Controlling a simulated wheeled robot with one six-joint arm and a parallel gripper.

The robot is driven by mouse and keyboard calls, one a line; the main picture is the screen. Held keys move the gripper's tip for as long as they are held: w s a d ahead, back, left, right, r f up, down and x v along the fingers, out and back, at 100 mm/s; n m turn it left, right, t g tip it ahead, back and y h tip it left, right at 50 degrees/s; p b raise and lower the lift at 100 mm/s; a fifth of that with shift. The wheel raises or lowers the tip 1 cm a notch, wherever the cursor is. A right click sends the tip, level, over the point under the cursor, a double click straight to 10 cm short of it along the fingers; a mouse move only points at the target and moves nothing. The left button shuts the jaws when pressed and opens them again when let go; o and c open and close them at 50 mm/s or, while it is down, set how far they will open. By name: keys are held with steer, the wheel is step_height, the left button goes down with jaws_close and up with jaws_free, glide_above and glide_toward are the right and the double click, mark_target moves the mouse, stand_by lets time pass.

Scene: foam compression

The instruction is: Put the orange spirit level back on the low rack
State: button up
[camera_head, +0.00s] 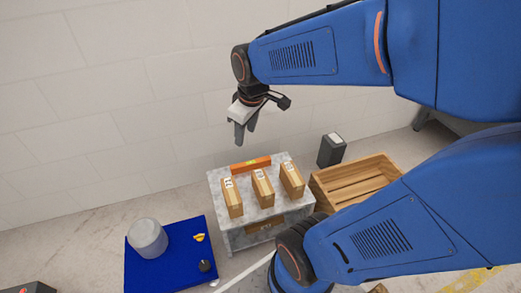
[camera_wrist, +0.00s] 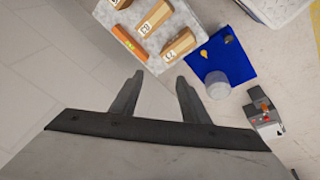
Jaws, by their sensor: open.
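The orange spirit level (camera_head: 250,164) lies along the back edge of a grey stone-topped block (camera_head: 240,194), behind a row of 3 wooden blocks. In the wrist view the level (camera_wrist: 130,44) is at the upper left, beyond the fingers. My gripper (camera_head: 240,138) hangs above and behind the level in the head view, apart from it. In the wrist view my gripper (camera_wrist: 160,76) has its fingers spread with nothing between them. I cannot tell which thing is the low rack.
The wooden blocks (camera_head: 263,188) bear white labels. A slatted wooden crate (camera_head: 350,181) stands to the right, with a dark box (camera_head: 331,150) behind it. A blue mat (camera_head: 177,268) at front left holds a grey cylinder (camera_head: 147,238) and small items. A wall runs behind.

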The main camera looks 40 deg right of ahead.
steer(key=s+a+r+m, duration=0.1)
steer(key=s+m, duration=0.1)
steer(key=s, duration=0.4)
steer(key=s+a+r+m+t, duration=0.1)
steer(key=s+a+r+m, duration=0.1)
steer(key=s, duration=0.4)
steer(key=shift+r+m+t, duration=0.25)
steer(key=shift+m+t, duration=0.05)
stand_by(0.7)
